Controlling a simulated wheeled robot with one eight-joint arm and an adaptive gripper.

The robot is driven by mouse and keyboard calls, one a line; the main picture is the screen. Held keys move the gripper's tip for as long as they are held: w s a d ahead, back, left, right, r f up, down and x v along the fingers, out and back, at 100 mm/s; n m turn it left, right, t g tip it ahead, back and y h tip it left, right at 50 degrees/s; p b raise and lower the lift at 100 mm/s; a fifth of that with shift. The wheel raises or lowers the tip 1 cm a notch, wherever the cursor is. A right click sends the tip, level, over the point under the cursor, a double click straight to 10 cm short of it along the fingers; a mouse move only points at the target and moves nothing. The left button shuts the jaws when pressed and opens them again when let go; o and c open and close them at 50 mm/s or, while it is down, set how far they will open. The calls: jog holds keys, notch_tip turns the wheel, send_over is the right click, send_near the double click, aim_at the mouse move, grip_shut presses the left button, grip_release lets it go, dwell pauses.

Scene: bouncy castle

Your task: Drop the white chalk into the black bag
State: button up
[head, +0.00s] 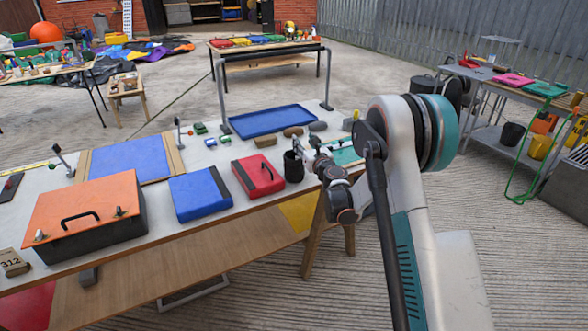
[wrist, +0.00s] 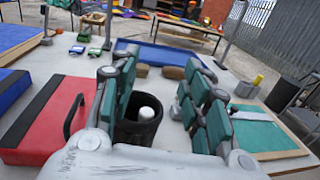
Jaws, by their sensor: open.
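The black bag (head: 293,168) looks like an open-topped, dark round holder on the grey table, just left of my gripper (head: 312,152) in the head view. In the wrist view the black bag (wrist: 138,134) shows between my finger pads, nearer the left finger. A white rounded piece, apparently the white chalk (wrist: 146,113), shows within the bag's mouth. Its lower part is hidden, and I cannot tell how deep it sits. My gripper (wrist: 163,80) is open, its green-padded fingers spread apart, with no finger closed on the chalk.
A red case (head: 258,175) and a blue case (head: 200,194) stand left of the bag. A blue tray (head: 272,120) lies behind, with brown blocks (head: 265,141) before it. A green board (wrist: 265,137) lies to the right. An orange-topped toolbox (head: 85,215) fills the left front.

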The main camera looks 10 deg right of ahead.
jog(key=s+d, duration=0.1)
jog(key=s, duration=0.5)
jog(key=shift+s, duration=0.15)
jog(key=shift+r, duration=0.1)
jog(key=s+a+r+n+g+y, duration=0.2)
jog(key=s+a+r+n, duration=0.45)
jog(key=r+n, duration=0.35)
jog(key=s+a+r+n+g, duration=0.2)
jog(key=s+r+n+g, duration=0.15)
jog(key=s+n, duration=0.7)
jog(key=s+d+f+n+g+h, duration=0.1)
jog(key=s+n, duration=0.3)
jog(key=s, duration=0.6)
jog(key=s+d+f+n+g+h, duration=0.2)
jog(key=s+n, duration=0.3)
jog(key=s, duration=0.6)
jog(key=s+d+f+n+g+h, duration=0.1)
jog(key=s+d+f+n+g, duration=0.1)
jog(key=s, duration=0.8)
jog(key=d+n, duration=0.1)
jog(key=n, duration=0.1)
jog(key=shift+s+d+f+n+h, duration=0.15)
jog(key=shift+s+d+n+h, duration=0.15)
jog(key=shift+s+n+h, duration=0.1)
